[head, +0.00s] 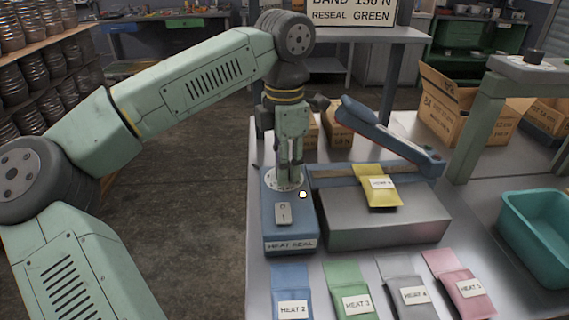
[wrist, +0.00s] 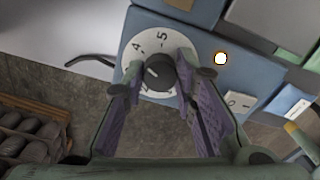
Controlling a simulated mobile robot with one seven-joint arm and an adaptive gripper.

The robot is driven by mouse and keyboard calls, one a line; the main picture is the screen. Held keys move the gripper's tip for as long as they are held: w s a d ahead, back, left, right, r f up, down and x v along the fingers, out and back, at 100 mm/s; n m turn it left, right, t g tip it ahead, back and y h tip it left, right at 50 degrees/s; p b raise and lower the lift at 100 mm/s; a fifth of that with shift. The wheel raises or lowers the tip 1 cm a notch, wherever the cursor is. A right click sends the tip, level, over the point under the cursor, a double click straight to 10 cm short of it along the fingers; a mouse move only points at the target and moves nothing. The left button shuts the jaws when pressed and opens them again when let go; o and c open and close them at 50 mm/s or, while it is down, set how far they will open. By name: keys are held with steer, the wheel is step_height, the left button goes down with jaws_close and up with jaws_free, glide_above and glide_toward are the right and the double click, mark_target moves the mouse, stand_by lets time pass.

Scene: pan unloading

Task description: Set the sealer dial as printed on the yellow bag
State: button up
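The yellow bag (head: 377,197) lies on the metal sealer top; its white label reads HEAT, but I cannot make out the number. The sealer's blue control box (head: 290,244), labelled HEAT SEAL, has a white round dial plate (head: 278,184). In the wrist view the dark knob (wrist: 155,75) sits on that plate, with 4 and 5 readable and its white mark pointing up-left, roughly toward 4. My gripper (head: 290,180) points down over the dial.
A small lit lamp (head: 303,194) and a rocker switch (head: 283,213) are on the box. The blue sealer arm (head: 385,135) is raised behind. Blue (head: 292,295), green (head: 350,290), grey (head: 408,292) and pink (head: 461,284) bags lie in front. A teal bin (head: 545,240) stands right.

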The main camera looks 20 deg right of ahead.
steer(key=o, duration=0.5)
step_height(320, 180, up, 12)
steer(key=shift+r, duration=0.1)
stand_by(0.5)
stand_by(0.4)
